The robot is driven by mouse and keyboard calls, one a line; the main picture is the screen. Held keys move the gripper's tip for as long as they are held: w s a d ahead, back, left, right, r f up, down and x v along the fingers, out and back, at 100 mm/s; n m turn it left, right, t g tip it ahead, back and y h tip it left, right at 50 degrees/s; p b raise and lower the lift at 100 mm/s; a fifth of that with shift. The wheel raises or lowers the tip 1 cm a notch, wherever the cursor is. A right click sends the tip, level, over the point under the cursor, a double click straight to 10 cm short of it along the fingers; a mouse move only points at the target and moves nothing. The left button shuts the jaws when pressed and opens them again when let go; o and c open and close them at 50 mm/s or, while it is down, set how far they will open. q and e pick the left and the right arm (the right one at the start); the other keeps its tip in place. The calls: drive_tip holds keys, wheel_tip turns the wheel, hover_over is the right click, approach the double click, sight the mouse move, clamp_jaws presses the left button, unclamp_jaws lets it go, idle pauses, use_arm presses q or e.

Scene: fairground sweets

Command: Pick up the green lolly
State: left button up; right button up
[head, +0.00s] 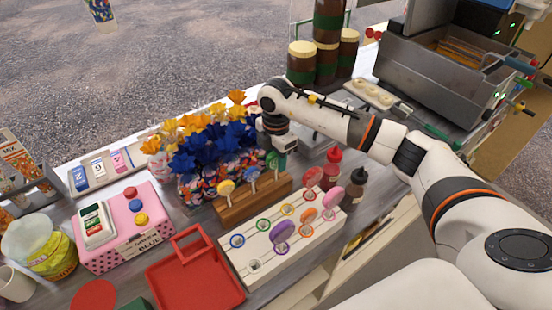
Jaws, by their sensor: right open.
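The green lolly (271,159) stands on its stick at the right end of a brown wooden block (240,205), partly hidden by my gripper. A blue lolly (253,173) and a yellow lolly (226,187) stand in the same block to its left. My right gripper (277,157) points down at the green lolly, with its jaws open around or just beside it; I cannot tell whether they touch. My left gripper is not in view.
A white rack (250,266) with coloured rings holds purple (281,233), orange (308,217) and pink (333,196) lollies in front. Sauce bottles (352,190) stand right. Blue and yellow flowers (215,143) crowd the left. A red tray (195,276) lies empty at the front.

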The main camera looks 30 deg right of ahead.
clamp_jaws()
drive_tip(key=shift+r, duration=0.1)
wheel_tip(320, 180, up, 10)
drive_tip(key=shift+f+b, duration=0.1)
drive_tip(key=shift+b, duration=1.15)
